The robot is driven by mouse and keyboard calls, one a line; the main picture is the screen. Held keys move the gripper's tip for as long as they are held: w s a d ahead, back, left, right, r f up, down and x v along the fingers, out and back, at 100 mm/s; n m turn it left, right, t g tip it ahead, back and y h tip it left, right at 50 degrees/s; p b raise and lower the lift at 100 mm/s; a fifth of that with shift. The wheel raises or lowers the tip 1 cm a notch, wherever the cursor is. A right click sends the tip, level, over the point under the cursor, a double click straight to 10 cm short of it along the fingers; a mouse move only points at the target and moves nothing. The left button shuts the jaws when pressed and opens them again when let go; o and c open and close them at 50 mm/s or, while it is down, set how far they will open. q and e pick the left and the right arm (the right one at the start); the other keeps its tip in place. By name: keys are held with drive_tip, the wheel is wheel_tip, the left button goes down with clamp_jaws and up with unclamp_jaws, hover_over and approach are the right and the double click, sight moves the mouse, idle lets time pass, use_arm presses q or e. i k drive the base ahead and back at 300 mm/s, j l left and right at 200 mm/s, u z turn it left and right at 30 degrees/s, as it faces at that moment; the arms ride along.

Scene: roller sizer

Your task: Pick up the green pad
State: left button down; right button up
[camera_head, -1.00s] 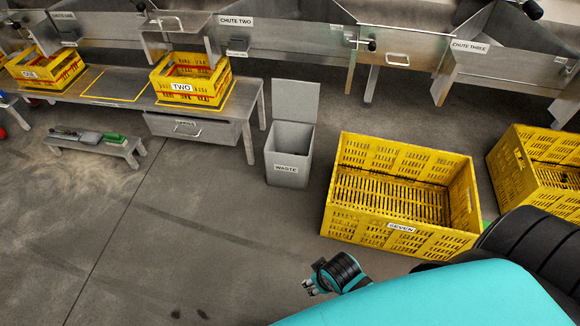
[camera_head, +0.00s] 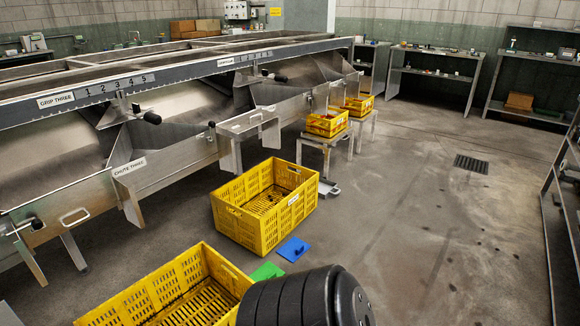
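A flat green pad (camera_head: 267,271) lies on the floor between two yellow crates, left of a flat blue pad (camera_head: 293,249). The near part of the green pad is close to my dark ribbed arm part at the bottom of the view. Neither of my grippers shows in the head view.
A large yellow crate (camera_head: 222,219) stands beyond the pads, and another yellow crate (camera_head: 119,316) stands at the near left. Steel chutes (camera_head: 156,160) line the left. Open floor lies to the right, with a drain grate (camera_head: 471,164) and shelves (camera_head: 566,215).

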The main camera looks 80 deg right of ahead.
sight(267, 271)
drive_tip(key=z, duration=2.4)
